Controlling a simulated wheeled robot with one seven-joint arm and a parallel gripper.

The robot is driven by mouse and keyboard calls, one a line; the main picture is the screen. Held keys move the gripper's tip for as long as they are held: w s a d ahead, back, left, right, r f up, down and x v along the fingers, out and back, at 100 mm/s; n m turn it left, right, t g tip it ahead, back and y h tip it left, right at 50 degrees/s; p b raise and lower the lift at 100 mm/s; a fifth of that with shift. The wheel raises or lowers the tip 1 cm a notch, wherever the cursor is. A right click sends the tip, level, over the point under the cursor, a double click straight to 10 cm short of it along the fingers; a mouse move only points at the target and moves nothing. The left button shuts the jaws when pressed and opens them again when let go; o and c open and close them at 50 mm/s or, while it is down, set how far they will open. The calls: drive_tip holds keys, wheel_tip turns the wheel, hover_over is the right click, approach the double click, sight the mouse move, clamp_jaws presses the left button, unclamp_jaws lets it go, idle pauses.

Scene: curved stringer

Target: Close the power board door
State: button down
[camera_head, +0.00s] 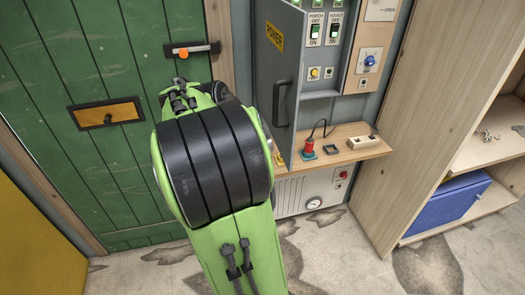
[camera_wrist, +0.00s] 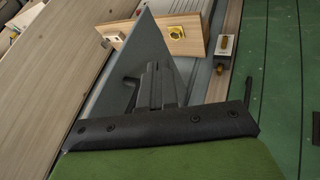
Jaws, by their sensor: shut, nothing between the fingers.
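The power board door (camera_head: 271,75) is a grey panel with a yellow POWER label and a dark bar handle (camera_head: 282,104). It stands open, swung out from the left side of the power board (camera_head: 345,75), whose switches show. In the wrist view the door is a grey slanted panel (camera_wrist: 150,45). My gripper (camera_wrist: 155,72) is shut and empty in front of this panel, with a dark handle-like part (camera_wrist: 131,88) just left of the fingers. I cannot tell whether they touch the door. In the head view my arm hides the gripper.
Below the board is a wooden ledge (camera_head: 350,152) holding a red-handled item (camera_head: 309,148) and small parts. A green plank door (camera_head: 100,90) with a latch is at left. A wooden shelf unit (camera_head: 425,110) with a blue box (camera_head: 445,202) stands at right.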

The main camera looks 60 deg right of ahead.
drive_tip(key=b, duration=0.2)
approach(287, 153)
wheel_tip(287, 153, down, 3)
drive_tip(key=w, duration=0.2)
drive_tip(key=shift+s+d+f, duration=0.1)
drive_tip(key=shift+s+d, duration=0.55)
drive_tip(key=shift+s+d+f, duration=0.15)
drive_tip(key=shift+s+d, duration=0.45)
drive_tip(key=shift+s, duration=0.05)
drive_tip(key=shift+d, duration=0.1)
